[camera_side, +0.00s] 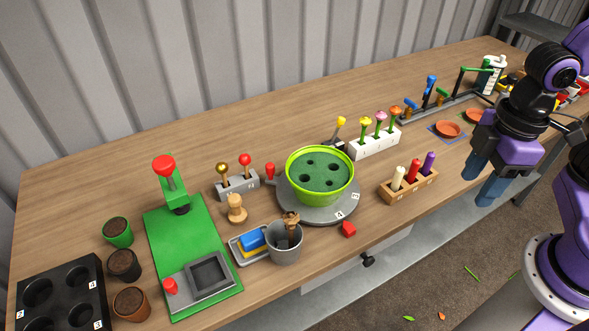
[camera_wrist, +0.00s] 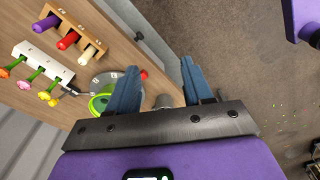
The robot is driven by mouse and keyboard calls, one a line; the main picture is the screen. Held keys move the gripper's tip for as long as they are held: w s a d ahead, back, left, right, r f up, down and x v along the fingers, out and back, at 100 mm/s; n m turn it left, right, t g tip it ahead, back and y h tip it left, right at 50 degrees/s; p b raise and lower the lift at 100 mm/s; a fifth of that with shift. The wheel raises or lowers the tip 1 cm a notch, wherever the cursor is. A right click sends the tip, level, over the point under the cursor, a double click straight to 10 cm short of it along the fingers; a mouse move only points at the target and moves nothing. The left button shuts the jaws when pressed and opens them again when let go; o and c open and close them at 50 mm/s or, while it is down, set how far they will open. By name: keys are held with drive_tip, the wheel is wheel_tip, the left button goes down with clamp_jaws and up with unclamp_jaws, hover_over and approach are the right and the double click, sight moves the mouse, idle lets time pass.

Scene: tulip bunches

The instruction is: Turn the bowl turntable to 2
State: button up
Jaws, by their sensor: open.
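The bowl turntable is a grey disc (camera_side: 338,214) near the table's front middle, with number tags on its rim. A lime green bowl (camera_side: 293,189) with a dark green, holed top sits on it. My gripper (camera_side: 478,180) is open and empty, off the table's front edge to the right, apart from the turntable. In the wrist view the disc (camera_wrist: 100,82) lies beyond my gripper (camera_wrist: 157,78), partly hidden by its left finger.
A wooden holder (camera_side: 408,190) with white, red and purple pegs stands between the turntable and my gripper. A white flower block (camera_side: 374,146) stands behind it. A grey bucket (camera_side: 284,255) and blue-yellow sponge tray (camera_side: 240,252) stand front left of the turntable.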

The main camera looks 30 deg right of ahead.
drive_tip(key=w+a+m+t+y, duration=0.1)
drive_tip(key=w+a, duration=0.9)
drive_tip(key=w, duration=0.5)
drive_tip(key=m+t+y, duration=0.1)
drive_tip(key=m+t, duration=0.1)
approach(270, 165)
drive_tip(key=x, duration=0.8)
drive_tip(key=shift+a+f, duration=0.1)
drive_tip(key=shift+f, duration=0.2)
clamp_jaws()
